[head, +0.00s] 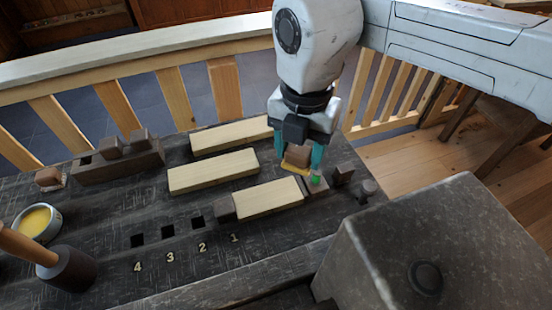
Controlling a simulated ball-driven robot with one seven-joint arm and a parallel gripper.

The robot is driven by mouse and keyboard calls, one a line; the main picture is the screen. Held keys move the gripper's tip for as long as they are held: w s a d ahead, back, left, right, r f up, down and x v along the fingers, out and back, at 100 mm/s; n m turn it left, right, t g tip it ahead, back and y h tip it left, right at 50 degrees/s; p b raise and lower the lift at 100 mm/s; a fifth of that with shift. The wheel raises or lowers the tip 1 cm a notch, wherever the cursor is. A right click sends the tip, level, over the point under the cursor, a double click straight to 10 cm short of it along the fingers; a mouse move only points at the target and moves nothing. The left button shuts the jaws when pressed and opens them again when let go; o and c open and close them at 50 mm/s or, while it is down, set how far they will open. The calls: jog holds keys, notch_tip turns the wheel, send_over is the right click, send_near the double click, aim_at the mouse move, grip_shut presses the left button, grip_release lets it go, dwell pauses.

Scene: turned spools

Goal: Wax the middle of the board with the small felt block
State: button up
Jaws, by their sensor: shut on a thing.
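My gripper (297,160) hangs over the right part of the dark bench (180,265), its teal fingers shut on a small brown block (299,154) with a yellow underside. Three pale boards lie on the bench: a back one (230,135), a middle one (213,171) and a front one (268,198). The front one lies between a dark brown stop (224,207) on its left and a dark block with a green spot (317,187) on its right. The held block is near this board's right end; whether it touches anything I cannot tell.
An open tin of yellow wax (38,221) and a mallet (66,269) are at the left. A dark rack (118,162) holds brown blocks; another block (49,178) lies beside it. Square holes marked 1 to 4 run along the front. A large grey box (430,245) stands front right.

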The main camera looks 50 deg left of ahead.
jog(key=shift+s+a, duration=0.15)
jog(key=shift+s, duration=0.05)
jog(key=shift+s+a+f, duration=0.1)
jog(key=shift+s+f, duration=0.05)
jog(key=shift+f, duration=0.1)
jog(key=b, duration=0.5)
send_over(291, 189)
jog(key=shift+f, duration=2.7)
jog(key=shift+f, duration=0.75)
jog(key=shift+f, duration=0.35)
